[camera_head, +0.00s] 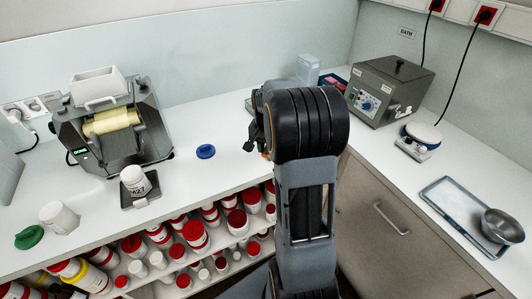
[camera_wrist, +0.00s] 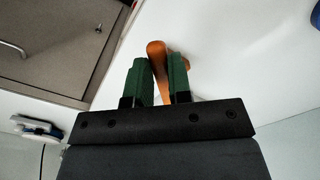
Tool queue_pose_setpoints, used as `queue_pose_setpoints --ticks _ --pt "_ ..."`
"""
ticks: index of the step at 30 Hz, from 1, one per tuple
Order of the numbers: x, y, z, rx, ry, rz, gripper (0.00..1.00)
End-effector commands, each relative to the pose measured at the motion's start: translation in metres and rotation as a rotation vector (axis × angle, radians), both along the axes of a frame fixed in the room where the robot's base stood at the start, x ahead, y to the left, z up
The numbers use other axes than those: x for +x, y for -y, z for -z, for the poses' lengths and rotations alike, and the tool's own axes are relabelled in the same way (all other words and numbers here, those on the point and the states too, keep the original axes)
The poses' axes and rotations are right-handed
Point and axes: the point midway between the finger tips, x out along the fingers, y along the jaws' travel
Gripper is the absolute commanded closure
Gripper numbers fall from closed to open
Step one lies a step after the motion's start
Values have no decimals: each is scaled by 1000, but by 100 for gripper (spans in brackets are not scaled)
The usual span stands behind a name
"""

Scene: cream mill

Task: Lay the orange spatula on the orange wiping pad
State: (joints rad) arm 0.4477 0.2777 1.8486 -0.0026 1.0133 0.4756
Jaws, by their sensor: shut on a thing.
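My gripper (camera_wrist: 160,62) has green fingers, and in the wrist view they are shut on the orange spatula (camera_wrist: 156,50). One orange end shows past the fingertips, and more orange shows beside the right finger. White worktop lies beyond it. In the head view my arm hides most of the gripper (camera_head: 252,140); a dark part of it shows at the arm's left edge, above the worktop. I cannot make out the orange wiping pad in either view; my arm covers part of the worktop.
A blue lid (camera_head: 205,151) lies on the left worktop (camera_head: 215,185), near a roller mill (camera_head: 112,122) and a white jar (camera_head: 135,180). A grey bath (camera_head: 388,90), a small scale (camera_head: 417,142) and a tray (camera_head: 452,205) with a steel bowl (camera_head: 502,226) stand right.

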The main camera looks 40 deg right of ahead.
Motion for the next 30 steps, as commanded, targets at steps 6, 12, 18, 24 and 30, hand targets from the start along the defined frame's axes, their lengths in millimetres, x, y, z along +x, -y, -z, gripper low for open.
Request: queue_pose_setpoints --ticks 6,12,18,24,30 --pt "4 5 7 0 0 0 100" --pt "5 6 31 1 -2 -1 100" --pt "5 6 40 0 1 -1 100" --pt "5 6 41 -1 1 -1 100" --pt "5 6 41 -1 1 -1 64"
